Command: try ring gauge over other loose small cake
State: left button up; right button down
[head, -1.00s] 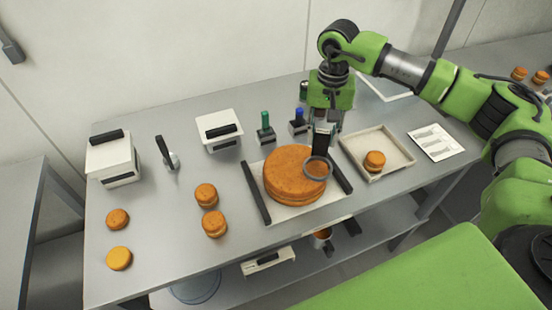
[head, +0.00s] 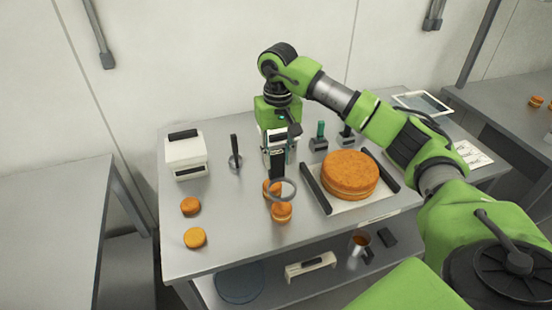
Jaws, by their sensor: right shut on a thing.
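My right gripper (head: 279,152) points down over the table and is shut on the black handle of the ring gauge (head: 294,192). The grey ring hangs below the fingers. In the head view it overlaps the farther of two loose small cakes (head: 268,187) and lies just beyond the nearer one (head: 282,213); its height above them is hard to tell. Two more small cakes, one brown-orange (head: 190,206) and one paler (head: 194,239), lie to the left. My left gripper is out of view.
A large cake (head: 350,174) sits on a white board with black handles (head: 381,209) to the right. A white box (head: 185,158), an upright black-handled tool (head: 235,155) and a green-handled stamp (head: 319,136) stand behind. My arm hides much of the right side.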

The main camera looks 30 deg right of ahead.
aim_at(278, 181)
jog(key=shift+f, duration=0.2)
jog(key=shift+d+f, duration=0.15)
jog(key=shift+f, duration=0.1)
jog(key=shift+w+f+b, duration=0.1)
jog(key=shift+f+b, duration=1.15)
jog(key=shift+f, duration=0.35)
jog(key=shift+f+b, duration=0.3)
jog(key=shift+f, duration=0.35)
pick_arm(q)
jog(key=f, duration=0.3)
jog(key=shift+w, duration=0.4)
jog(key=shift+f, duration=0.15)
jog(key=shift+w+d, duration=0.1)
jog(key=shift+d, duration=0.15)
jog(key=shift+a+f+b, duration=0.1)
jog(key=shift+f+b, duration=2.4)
jog(key=shift+b, duration=0.1)
pick_arm(e)
jog(key=shift+f, duration=3.2)
